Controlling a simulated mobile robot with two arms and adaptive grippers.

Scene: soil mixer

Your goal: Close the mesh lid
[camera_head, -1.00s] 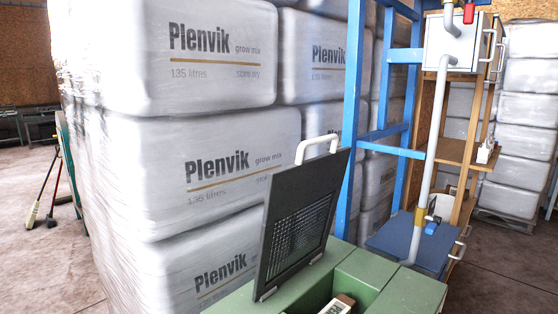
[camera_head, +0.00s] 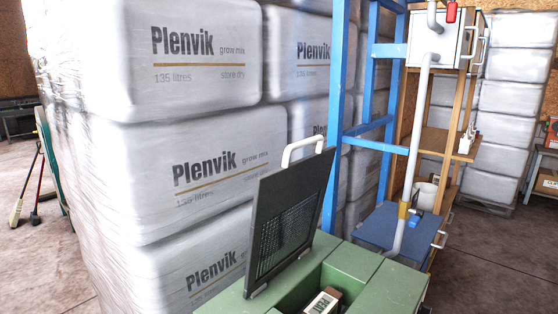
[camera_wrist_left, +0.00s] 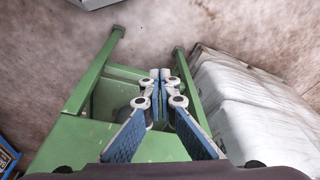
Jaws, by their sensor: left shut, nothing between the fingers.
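The mesh lid (camera_head: 290,222) is a dark framed panel with a mesh window and a white handle (camera_head: 303,151) on its top edge. It stands open, nearly upright and leaning back a little, at the left side of the green mixer box (camera_head: 361,262). My left gripper (camera_wrist_left: 160,76) is shut and empty in the left wrist view, above green machine parts (camera_wrist_left: 84,139). It does not show in the head view, and I cannot make out the lid in the wrist view. My right gripper is in neither view.
A printed carton (camera_head: 323,301) sits in the box opening. Wrapped Plenvik bales (camera_head: 200,225) stand close behind and left of the lid. A blue frame (camera_head: 336,120) and a wooden shelf unit (camera_head: 437,142) with a white pipe stand behind. Floor is clear at right.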

